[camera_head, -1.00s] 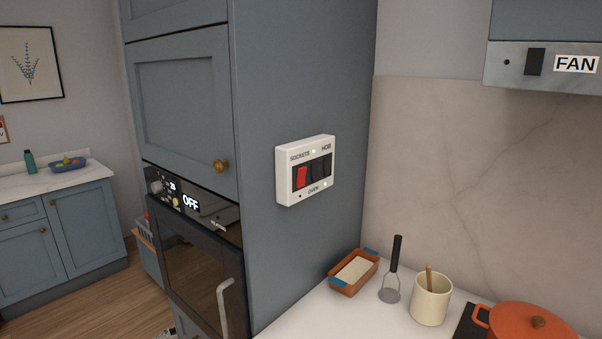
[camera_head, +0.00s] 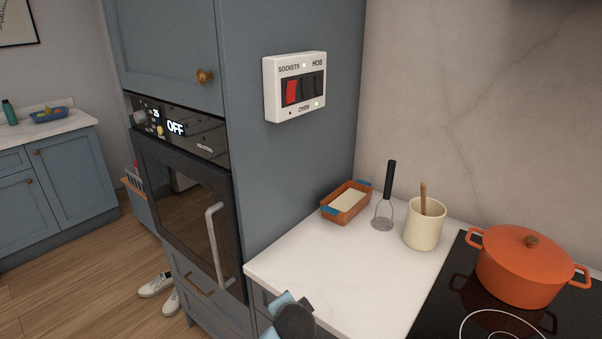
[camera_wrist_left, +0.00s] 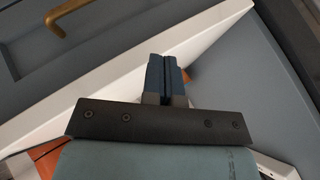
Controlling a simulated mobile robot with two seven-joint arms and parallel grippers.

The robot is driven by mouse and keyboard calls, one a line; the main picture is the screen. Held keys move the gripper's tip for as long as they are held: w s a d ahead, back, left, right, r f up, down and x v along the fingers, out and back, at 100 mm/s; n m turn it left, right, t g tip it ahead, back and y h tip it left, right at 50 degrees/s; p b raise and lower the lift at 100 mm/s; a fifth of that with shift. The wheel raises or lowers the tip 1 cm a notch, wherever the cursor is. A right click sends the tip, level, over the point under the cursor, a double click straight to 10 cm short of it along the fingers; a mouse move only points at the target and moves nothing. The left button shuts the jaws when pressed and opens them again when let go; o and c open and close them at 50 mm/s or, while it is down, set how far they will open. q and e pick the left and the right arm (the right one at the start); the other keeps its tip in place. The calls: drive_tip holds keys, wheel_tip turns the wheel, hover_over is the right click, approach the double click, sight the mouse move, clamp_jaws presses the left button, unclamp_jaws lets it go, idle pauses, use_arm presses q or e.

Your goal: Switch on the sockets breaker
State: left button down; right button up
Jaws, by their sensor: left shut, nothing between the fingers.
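The white breaker box (camera_head: 294,114) is mounted on the side of the tall blue-grey cabinet in the head view. It carries three rocker switches in a row. The sockets switch (camera_head: 292,92), under the SOCKETS label, is red; the other two are dark. Small lights glow near the top middle and lower right; a dot at the lower left is dark. My left gripper (camera_wrist_left: 167,62) is shut and empty in the left wrist view, with a white edge and grey fronts beyond it. Part of my arm shows at the bottom of the head view, well below the box. My right gripper is not in view.
An oven (camera_head: 188,190) with an OFF display is left of the box. On the white counter (camera_head: 315,262) below stand an orange dish (camera_head: 346,201), a masher (camera_head: 386,195), a cream pot (camera_head: 424,226) and, on the hob, an orange casserole (camera_head: 526,268). The air before the box is clear.

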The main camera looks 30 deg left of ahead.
sight(293, 84)
use_arm(q)
drive_tip(key=w+a+r+g+y, duration=0.15)
drive_tip(key=w+r+y, duration=0.65)
drive_tip(key=w+r, duration=1.05)
drive_tip(key=w+d+r+n+g+y, duration=0.1)
drive_tip(key=r+g+y, duration=0.1)
drive_tip(key=r, duration=1)
drive_tip(key=w+d+r+n+g+y, duration=0.1)
drive_tip(key=d+r+y, duration=0.1)
drive_tip(key=r, duration=1)
drive_tip(key=shift+w+d+n+g+y+b, duration=0.2)
drive_tip(key=shift+w+n+g+y+b, duration=0.2)
drive_tip(key=shift+y, duration=0.3)
drive_tip(key=a+p, duration=0.1)
drive_tip(key=a, duration=0.3)
drive_tip(key=a+r, duration=0.1)
drive_tip(key=a, duration=0.4)
drive_tip(key=w+a+p, duration=0.1)
drive_tip(key=a, duration=0.3)
drive_tip(key=shift+a+r+p, duration=0.25)
drive_tip(key=shift+r+p, duration=0.1)
drive_tip(key=shift+r, duration=0.05)
drive_tip(key=shift+a, duration=0.2)
